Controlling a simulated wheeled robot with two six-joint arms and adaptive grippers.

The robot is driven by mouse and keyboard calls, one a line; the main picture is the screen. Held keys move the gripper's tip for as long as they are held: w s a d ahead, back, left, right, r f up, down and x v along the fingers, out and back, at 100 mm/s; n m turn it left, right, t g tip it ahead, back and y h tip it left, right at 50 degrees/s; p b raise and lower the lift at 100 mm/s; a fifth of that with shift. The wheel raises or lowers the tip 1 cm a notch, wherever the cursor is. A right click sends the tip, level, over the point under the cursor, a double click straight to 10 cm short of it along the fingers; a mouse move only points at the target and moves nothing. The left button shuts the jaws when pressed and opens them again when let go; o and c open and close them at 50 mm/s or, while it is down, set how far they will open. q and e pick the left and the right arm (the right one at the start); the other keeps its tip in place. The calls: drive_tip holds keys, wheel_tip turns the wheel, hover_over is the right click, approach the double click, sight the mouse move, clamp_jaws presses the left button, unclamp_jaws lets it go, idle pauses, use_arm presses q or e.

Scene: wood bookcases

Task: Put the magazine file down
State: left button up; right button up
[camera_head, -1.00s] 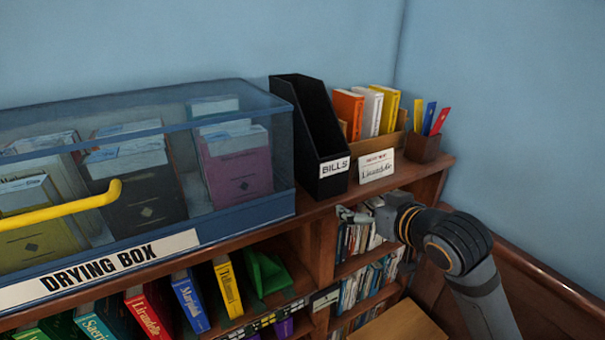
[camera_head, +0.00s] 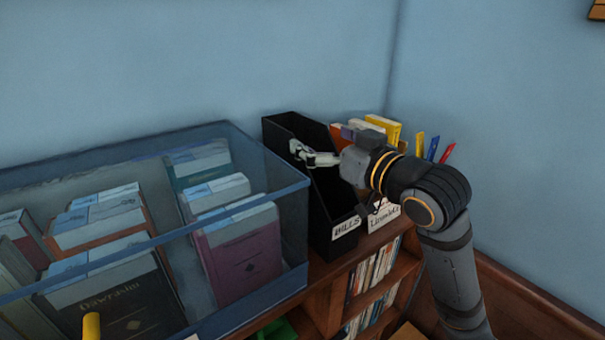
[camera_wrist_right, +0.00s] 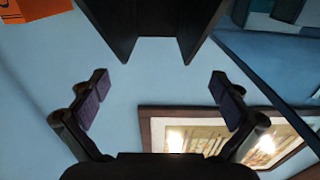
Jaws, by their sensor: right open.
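The black magazine file (camera_head: 322,205) with a white "BILLS" label stands upright on top of the bookcase, right of the drying box. My right gripper (camera_head: 304,153) overlaps the file's upper part in the head view; its arm comes in from the right. In the right wrist view the fingers (camera_wrist_right: 160,84) are spread wide with nothing between them. The file (camera_wrist_right: 150,18) shows there as a dark shape beyond the fingertips, apart from them. My left gripper is in neither view.
The clear, blue-edged drying box (camera_head: 292,203) holds several books close to the file's left. Yellow and orange books (camera_head: 386,127), a white card (camera_head: 385,218) and a pen holder are on the right, partly behind my arm. A picture frame (camera_wrist_right: 150,112) shows in the wrist view.

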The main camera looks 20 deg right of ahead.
sight(305, 129)
drive_tip(key=p+x, duration=0.1)
drive_tip(key=x, duration=0.2)
drive_tip(key=p+x, duration=0.2)
drive_tip(key=x, duration=0.1)
drive_tip(key=shift+w+d+f, duration=0.15)
drive_tip(key=shift+w, duration=0.2)
drive_tip(key=shift+d, duration=0.1)
drive_tip(key=shift+c, duration=1.3)
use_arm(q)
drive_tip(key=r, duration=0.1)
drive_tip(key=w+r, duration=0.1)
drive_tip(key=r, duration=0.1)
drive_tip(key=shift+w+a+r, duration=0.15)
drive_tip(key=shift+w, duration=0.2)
use_arm(e)
drive_tip(key=c, duration=1.5)
drive_tip(key=shift+s, duration=0.1)
